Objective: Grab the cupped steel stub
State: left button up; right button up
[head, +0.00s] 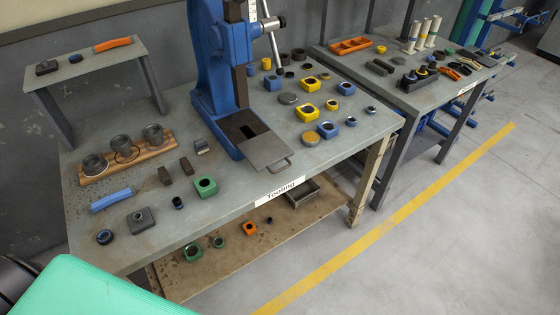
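Three grey cup-shaped metal pieces stand in a row on a wooden board at the left of the press table: a left one (93,164), a middle one (122,143) and a right one (153,134). A small grey metal piece (201,147) lies right of the board, near two dark bars. I cannot tell for certain which of these is the cupped steel stub. Neither of my grippers is in view.
A blue arbor press (209,60) stands at the middle of the table (235,190). A blue-handled tool (112,200), a green block (205,187) and a dark block (141,221) lie in front of the wooden board (130,161). Yellow and blue parts crowd the right side.

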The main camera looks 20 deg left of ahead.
aim_at(121, 144)
jog(key=u, duration=1.75)
